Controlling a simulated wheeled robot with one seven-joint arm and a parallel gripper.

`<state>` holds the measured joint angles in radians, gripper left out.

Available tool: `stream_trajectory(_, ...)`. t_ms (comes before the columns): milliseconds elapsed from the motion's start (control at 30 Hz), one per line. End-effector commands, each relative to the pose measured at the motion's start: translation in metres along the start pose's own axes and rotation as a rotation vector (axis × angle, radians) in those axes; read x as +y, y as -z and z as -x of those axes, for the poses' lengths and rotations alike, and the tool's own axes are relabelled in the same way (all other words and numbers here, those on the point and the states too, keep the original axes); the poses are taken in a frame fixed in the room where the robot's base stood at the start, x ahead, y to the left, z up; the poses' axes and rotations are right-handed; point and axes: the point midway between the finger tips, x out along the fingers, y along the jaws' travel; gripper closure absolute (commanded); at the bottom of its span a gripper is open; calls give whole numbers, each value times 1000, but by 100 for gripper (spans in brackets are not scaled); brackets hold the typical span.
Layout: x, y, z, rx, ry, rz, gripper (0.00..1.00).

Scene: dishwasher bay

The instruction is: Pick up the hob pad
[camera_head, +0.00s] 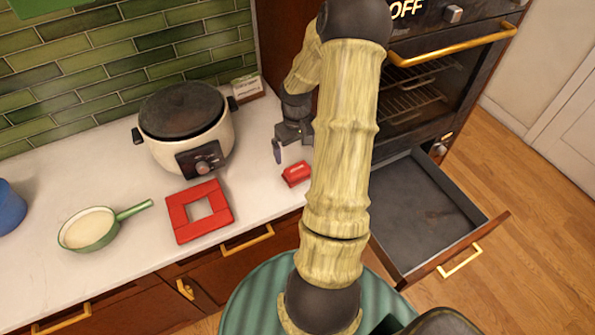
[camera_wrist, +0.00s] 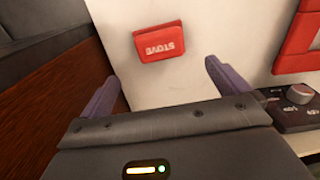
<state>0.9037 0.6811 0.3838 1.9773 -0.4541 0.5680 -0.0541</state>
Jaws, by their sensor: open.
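A small red block with the word STOVE on it, which looks to be the hob pad (camera_head: 296,174), lies on the white counter near its front edge, just left of my arm. In the wrist view the hob pad (camera_wrist: 159,43) lies ahead of my fingers, in the space between their lines. My gripper (camera_head: 291,152) is open and empty, just behind the pad and apart from it. In the wrist view my gripper (camera_wrist: 160,82) shows its two purple fingers spread wide.
A red square frame (camera_head: 183,217) and a green pan (camera_head: 88,231) lie to the left on the counter. A white cooker (camera_head: 205,145) with a dark lid stands behind. A small sign (camera_head: 247,88) leans at the wall. Right of my arm, a drawer (camera_head: 430,215) stands open below the oven (camera_head: 440,80).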

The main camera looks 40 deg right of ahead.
Motion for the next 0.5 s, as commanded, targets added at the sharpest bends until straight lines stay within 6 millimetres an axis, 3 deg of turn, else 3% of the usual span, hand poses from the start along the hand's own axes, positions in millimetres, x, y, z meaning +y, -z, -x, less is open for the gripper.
stream_trajectory(200, -1, 0, -33, -2, 2, 1, 0)
stream_trajectory(500, 0, 0, -42, 1, 0, 1, 0)
